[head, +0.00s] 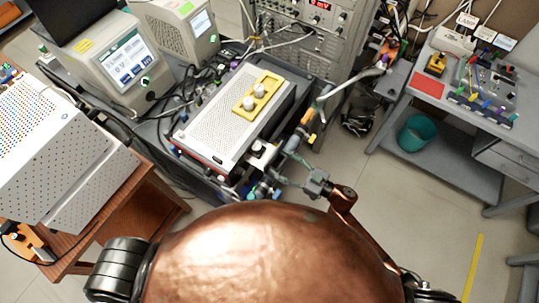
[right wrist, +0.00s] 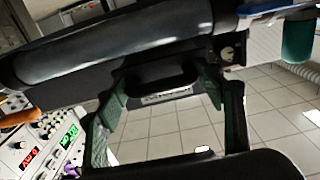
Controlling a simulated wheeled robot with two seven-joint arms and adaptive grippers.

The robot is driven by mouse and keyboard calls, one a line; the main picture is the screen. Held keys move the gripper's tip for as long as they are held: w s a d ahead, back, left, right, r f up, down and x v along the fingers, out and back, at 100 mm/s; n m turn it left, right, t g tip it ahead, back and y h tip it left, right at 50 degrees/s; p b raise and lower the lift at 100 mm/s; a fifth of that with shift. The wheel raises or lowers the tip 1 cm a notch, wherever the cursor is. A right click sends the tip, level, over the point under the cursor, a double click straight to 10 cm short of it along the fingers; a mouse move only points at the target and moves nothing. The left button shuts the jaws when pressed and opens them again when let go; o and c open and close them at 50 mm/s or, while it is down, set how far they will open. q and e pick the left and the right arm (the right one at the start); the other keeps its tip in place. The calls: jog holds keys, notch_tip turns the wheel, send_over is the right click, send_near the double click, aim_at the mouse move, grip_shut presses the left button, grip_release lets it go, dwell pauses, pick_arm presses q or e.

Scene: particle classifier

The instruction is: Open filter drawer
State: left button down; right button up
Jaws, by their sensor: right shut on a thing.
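The boxed unit with a white perforated top (head: 225,112) and red lower trim stands on the dark bench in the head view. A yellow plate with two pale knobs (head: 257,94) lies on top of it. My right gripper (head: 284,180) is at the unit's near right end, among small fittings. The right wrist view shows its two dark green fingers (right wrist: 165,100) on either side of a dark handle-like part (right wrist: 160,76) with a pale label strip. The gripper is shut on this part. I cannot tell whether it belongs to the filter drawer. My left gripper is not in view.
A white perforated box (head: 62,140) stands on a wooden table at left. Screened instruments (head: 125,62) stand behind the unit. A grey workbench (head: 455,130) with a teal bin (head: 417,134) beneath is at right. Open floor lies between the benches.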

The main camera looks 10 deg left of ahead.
jog(key=shift+v, duration=0.9)
jog(key=shift+w, duration=0.1)
jog(key=o, duration=1.4)
jog(key=v, duration=1.2)
